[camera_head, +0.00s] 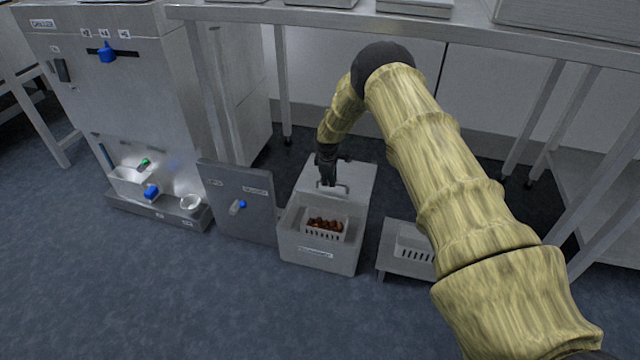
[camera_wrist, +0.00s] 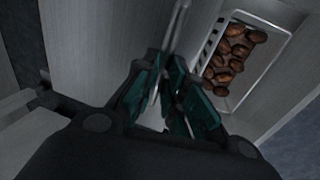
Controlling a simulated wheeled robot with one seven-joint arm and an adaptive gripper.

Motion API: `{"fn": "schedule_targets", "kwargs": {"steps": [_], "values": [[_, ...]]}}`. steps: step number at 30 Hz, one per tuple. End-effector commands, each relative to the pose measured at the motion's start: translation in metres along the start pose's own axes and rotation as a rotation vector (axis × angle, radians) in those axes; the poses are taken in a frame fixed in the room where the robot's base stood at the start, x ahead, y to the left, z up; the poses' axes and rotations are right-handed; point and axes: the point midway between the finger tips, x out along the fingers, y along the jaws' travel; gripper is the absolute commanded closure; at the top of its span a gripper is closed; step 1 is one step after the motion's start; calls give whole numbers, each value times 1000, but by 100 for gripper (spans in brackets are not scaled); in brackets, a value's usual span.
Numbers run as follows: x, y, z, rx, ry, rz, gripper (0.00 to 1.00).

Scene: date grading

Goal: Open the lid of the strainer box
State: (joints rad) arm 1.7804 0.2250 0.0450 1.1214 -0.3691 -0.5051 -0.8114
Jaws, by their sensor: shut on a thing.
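The strainer box (camera_head: 318,256) stands on the floor in the middle of the head view, with a label on its front. Its lid (camera_head: 350,172) is raised and leans back at the rear, so the inside is exposed. My gripper (camera_head: 327,180) is at the lid and shut on its handle (camera_head: 335,190). A white slotted basket (camera_head: 325,232) with dark red-brown dates sits inside the box. In the wrist view the fingers (camera_wrist: 172,100) close around a thin metal bar, and the basket of dates (camera_wrist: 232,55) shows beyond them.
A grey panel with a blue knob (camera_head: 238,200) stands left of the box, beside a metal machine (camera_head: 110,90). A low stand with a white slotted basket (camera_head: 412,246) is to the right. A steel table (camera_head: 480,35) spans overhead behind. Open floor (camera_head: 160,300) lies in front.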

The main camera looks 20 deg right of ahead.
Motion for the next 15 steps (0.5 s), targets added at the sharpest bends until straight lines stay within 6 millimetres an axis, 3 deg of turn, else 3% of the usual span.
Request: {"fn": "schedule_targets", "kwargs": {"steps": [13,14,15], "values": [[1,3,5,5,-1,0,100],[1,3,4,5,-1,0,84],[1,3,4,5,0,0,77]]}}
